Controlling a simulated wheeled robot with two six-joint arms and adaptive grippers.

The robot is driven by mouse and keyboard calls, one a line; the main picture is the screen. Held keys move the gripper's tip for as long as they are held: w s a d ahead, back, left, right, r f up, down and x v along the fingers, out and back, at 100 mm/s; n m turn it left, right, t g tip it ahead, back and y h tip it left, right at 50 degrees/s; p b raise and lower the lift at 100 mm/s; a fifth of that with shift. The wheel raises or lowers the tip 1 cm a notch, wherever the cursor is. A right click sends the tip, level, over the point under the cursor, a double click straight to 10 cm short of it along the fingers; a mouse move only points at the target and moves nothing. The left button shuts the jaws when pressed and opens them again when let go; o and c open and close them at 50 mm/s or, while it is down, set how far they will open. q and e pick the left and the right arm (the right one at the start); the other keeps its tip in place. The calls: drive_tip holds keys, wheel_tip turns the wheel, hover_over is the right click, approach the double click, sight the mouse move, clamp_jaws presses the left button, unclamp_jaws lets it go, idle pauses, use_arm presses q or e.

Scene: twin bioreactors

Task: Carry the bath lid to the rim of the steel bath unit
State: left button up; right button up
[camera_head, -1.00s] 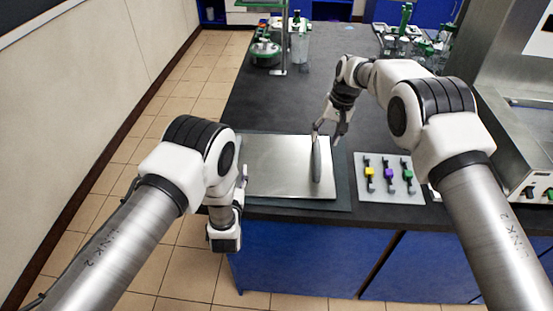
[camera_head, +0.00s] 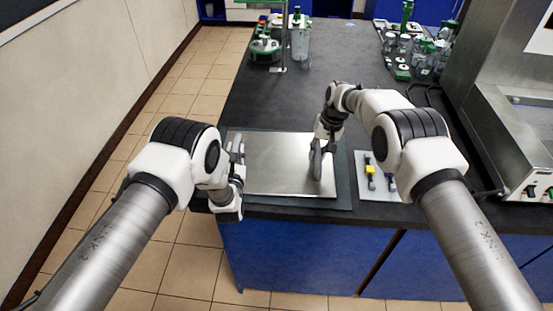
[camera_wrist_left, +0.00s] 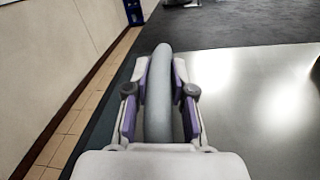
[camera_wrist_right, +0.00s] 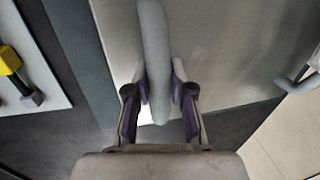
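The bath lid (camera_head: 280,165) is a flat steel plate with a grey bar handle at its left and right ends. It lies on a dark mat on the bench. My left gripper (camera_wrist_left: 160,85) is around the left handle (camera_wrist_left: 159,110), one finger on each side, with narrow gaps showing beside the bar. My right gripper (camera_wrist_right: 160,95) straddles the right handle (camera_wrist_right: 155,50) the same way. Both look open; contact at the fingertips is partly hidden by the bars. The steel bath unit (camera_head: 515,125) stands at the right of the bench.
A pale panel (camera_head: 364,190) with coloured clamp-like pieces, one yellow (camera_head: 370,169), lies right of the lid, partly behind my right arm. Green-topped glassware (camera_head: 300,40) stands at the back left, more vessels (camera_head: 420,50) at the back right. The bench middle (camera_head: 300,100) is clear.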

use_arm(q)
drive_tip(key=shift+r, duration=0.2)
clamp_jaws()
use_arm(e)
drive_tip(key=shift+r, duration=0.1)
clamp_jaws()
